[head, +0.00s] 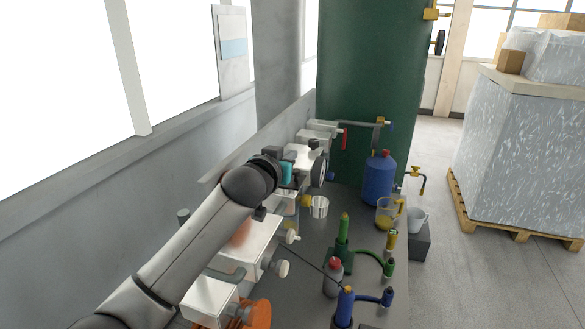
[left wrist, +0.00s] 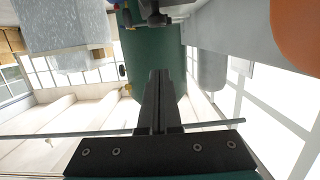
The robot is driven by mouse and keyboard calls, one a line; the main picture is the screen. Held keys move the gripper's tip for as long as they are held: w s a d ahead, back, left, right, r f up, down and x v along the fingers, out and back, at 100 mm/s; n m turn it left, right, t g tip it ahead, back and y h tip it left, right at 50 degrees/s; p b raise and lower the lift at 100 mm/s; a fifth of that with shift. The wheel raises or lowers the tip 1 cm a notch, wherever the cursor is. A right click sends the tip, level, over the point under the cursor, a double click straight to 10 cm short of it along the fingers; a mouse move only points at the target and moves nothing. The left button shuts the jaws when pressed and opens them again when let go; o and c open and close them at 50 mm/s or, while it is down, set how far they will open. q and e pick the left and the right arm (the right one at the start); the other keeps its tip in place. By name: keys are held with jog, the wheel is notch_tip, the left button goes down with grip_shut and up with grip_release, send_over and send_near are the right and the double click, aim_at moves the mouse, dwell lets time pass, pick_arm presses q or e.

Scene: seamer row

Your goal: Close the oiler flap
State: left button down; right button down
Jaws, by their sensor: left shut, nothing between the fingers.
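My left gripper (left wrist: 158,78) is shut and empty in the left wrist view, its two dark fingers together in the middle of the picture. In the head view the left gripper (head: 288,171) is at the row of white machine heads (head: 309,159), seen from behind; its fingertips are hidden or too small to make out. I cannot pick out the oiler flap for sure in either view, nor tell whether it stands open. My right gripper is not in view.
A blue bottle (head: 379,178), a yellow jug (head: 388,213), a grey oil can (head: 333,277) and green and blue upright tools (head: 343,236) stand on the dark bench. A green column (head: 372,75) rises behind. A wrapped pallet load (head: 520,150) stands at the right.

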aim_at(297, 171)
pick_arm(q)
jog(key=x, duration=0.2)
jog(key=shift+w+d, duration=0.1)
jog(key=shift+w, duration=0.15)
jog(key=shift+w+f, duration=0.15)
jog(key=shift+f, duration=1.9)
jog(key=shift+d+f+m, duration=0.15)
jog(key=shift+f+m, duration=0.15)
jog(key=shift+f, duration=0.4)
